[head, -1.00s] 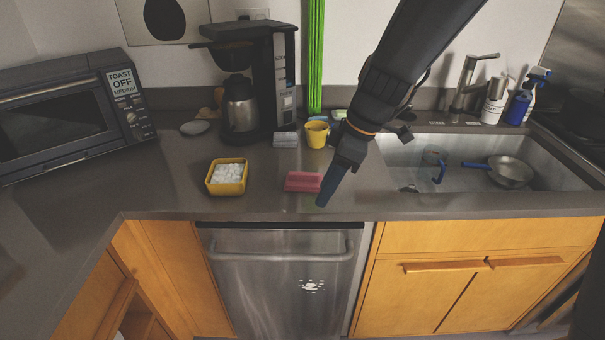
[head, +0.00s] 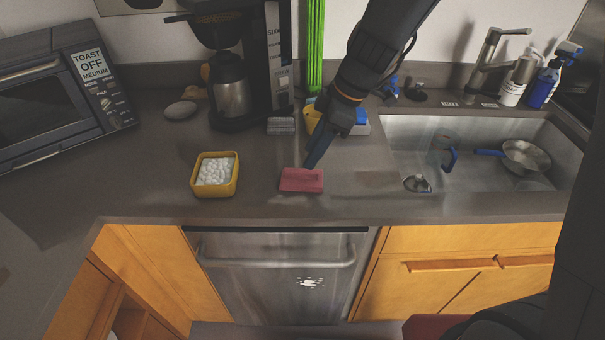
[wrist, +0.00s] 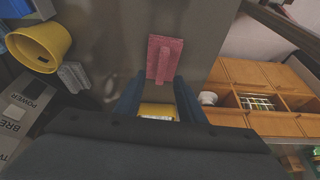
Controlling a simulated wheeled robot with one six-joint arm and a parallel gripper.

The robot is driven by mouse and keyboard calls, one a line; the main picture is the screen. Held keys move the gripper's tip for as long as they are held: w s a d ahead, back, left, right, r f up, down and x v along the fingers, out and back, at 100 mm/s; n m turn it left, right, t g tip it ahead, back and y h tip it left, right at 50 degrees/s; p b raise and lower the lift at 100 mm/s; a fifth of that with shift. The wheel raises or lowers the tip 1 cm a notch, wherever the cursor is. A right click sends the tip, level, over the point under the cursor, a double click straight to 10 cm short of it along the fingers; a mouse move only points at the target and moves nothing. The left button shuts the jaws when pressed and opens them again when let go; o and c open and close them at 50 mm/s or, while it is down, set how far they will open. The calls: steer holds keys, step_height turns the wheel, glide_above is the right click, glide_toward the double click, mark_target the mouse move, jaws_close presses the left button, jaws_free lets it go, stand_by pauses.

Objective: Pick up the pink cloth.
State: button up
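The pink cloth (head: 301,180) lies folded on the grey counter, near the front edge above the dishwasher. It also shows in the wrist view (wrist: 164,60), just beyond my fingertips and roughly in line with the gap between them. I cannot tell how far the fingertips are above the counter.
A yellow dish of white pieces (head: 214,174) stands left of the cloth. A coffee maker (head: 232,88), a grey sponge-like block (head: 281,125) and a yellow cup (wrist: 40,42) are behind it. The sink (head: 470,150) is to the right. Counter around the cloth is clear.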

mark_target(302, 171)
steer(key=x, duration=0.1)
steer(key=p+x, duration=0.2)
steer(key=x, duration=0.1)
steer(key=shift+s+a+f, duration=0.1)
steer(key=shift+s, duration=0.15)
steer(key=shift+w+a+f, duration=0.1)
steer(key=shift+a+f, duration=0.1)
steer(key=shift+f, duration=0.4)
jaws_close()
